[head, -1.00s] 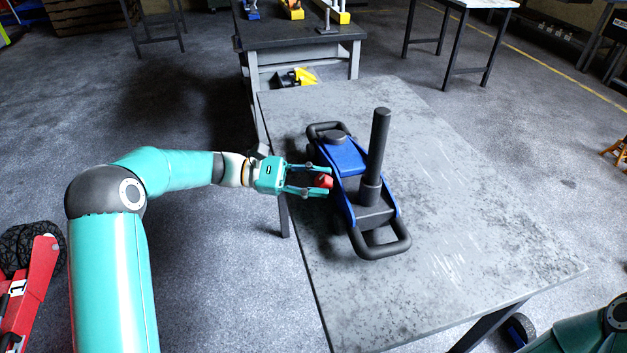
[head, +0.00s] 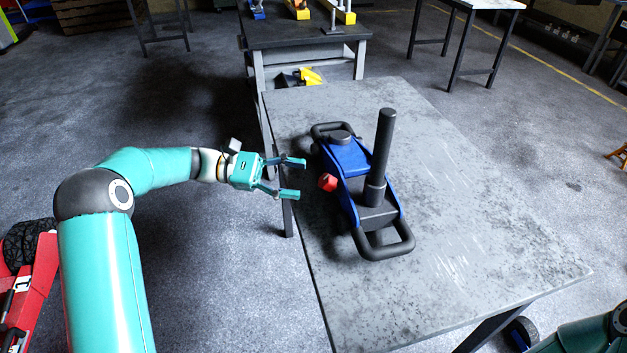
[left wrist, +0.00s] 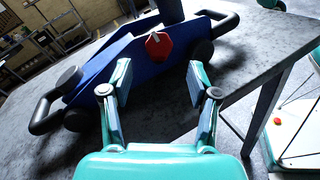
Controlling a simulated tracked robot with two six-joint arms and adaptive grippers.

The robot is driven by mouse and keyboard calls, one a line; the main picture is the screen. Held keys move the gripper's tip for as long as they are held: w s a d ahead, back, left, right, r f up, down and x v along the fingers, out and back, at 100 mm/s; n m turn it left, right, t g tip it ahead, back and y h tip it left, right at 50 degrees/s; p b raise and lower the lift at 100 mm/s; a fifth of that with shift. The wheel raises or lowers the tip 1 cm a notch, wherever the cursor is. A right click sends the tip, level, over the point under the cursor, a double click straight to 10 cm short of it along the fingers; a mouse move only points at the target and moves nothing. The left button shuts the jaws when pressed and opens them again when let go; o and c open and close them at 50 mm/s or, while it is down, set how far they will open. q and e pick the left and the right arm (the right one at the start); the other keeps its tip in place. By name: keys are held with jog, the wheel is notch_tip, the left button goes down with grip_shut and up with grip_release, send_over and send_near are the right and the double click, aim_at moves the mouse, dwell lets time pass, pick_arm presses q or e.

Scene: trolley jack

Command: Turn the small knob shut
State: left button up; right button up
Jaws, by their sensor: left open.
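The small red knob (head: 327,182) sits on the left side of the blue trolley jack (head: 349,156), which stands on the grey table. In the left wrist view the knob (left wrist: 158,46) is a red, roughly hexagonal piece with a pale mark on its face, against the jack's blue side plate. My left gripper (head: 296,178) is open and empty, left of the knob and apart from it. In the left wrist view its fingers (left wrist: 160,90) are spread, with the knob beyond the tips. My right gripper is out of view; only part of my right arm shows at the lower right.
The grey table (head: 470,230) is clear to the right. A dark bench (head: 290,36) with several items stands behind it.

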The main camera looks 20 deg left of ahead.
pick_arm(q)
jog(key=v, duration=0.5)
jog(key=shift+s+a+f, duration=0.1)
jog(key=shift+a, duration=0.3)
